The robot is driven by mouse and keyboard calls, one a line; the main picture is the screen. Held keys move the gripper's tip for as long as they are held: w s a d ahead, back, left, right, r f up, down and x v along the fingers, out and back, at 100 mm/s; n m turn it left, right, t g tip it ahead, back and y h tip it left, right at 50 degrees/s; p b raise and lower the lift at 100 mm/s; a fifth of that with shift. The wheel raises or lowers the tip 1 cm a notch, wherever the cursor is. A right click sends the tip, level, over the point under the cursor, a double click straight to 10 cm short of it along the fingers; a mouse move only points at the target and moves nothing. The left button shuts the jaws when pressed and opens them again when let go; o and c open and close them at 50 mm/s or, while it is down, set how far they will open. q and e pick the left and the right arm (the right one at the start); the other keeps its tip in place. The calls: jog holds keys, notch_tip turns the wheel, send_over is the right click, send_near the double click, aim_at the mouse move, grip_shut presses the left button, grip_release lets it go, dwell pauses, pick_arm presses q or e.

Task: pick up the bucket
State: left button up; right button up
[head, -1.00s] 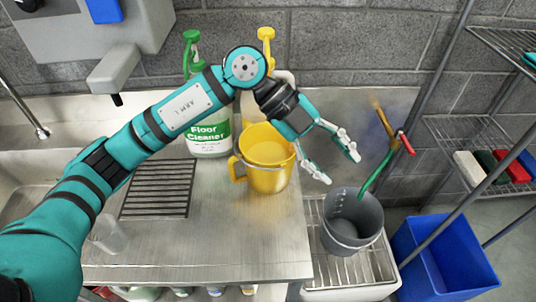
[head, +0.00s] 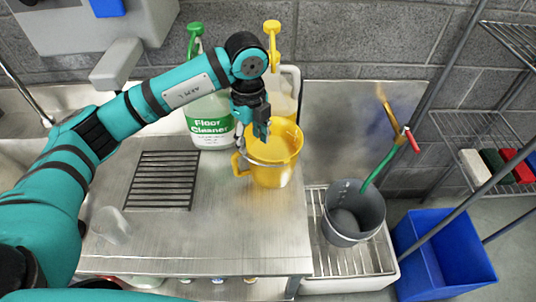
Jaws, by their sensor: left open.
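The grey bucket (head: 352,226) stands in the white floor sink on a metal grate, right of the steel counter. A green hose hangs from the tap into its mouth. My left gripper (head: 262,132) points down at the rim of the yellow pitcher (head: 272,170), left of the bucket and apart from it. The gripper is open, seen nearly edge-on, with nothing visible between its fingers. My right gripper is not in view.
A floor cleaner jug (head: 211,122) with a green pump stands left of the pitcher. A clear cup (head: 110,226) is on the steel counter (head: 235,220). A blue bin (head: 440,255) and wire shelves (head: 470,128) stand at the right.

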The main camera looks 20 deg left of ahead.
aim_at(252, 158)
pick_arm(q)
jog(key=shift+f, duration=0.75)
jog(key=f+p, duration=0.1)
jog(key=f, duration=0.1)
jog(key=f+p, duration=0.1)
jog(key=f, duration=0.1)
jog(key=shift+s+a+p, duration=0.1)
jog(key=shift+s+p, duration=0.1)
jog(key=shift+p, duration=0.2)
jog(key=shift+f, duration=0.65)
grip_shut()
jog(key=shift+w+r, duration=0.1)
jog(key=shift+w, duration=0.05)
